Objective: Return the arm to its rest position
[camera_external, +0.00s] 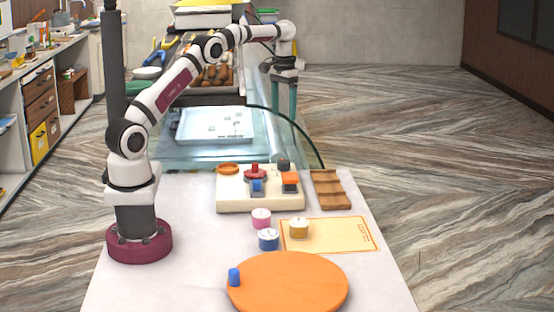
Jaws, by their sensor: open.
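My arm stands on its dark red base at the left of the white counter (120,285). It reaches up and across to the right. My gripper (284,112) hangs down at the far end of the arm, with its two greenish fingers apart and nothing visible between them. It appears high over the back part of the counter, clear of the objects at the front. Its exact height cannot be told from this view.
A cream block (232,202) holds red, blue and orange pieces. A brown stepped rack (330,190) stands beside it. Pink (261,219), blue (268,240) and gold (299,229) pots sit near a yellow sheet (345,236).

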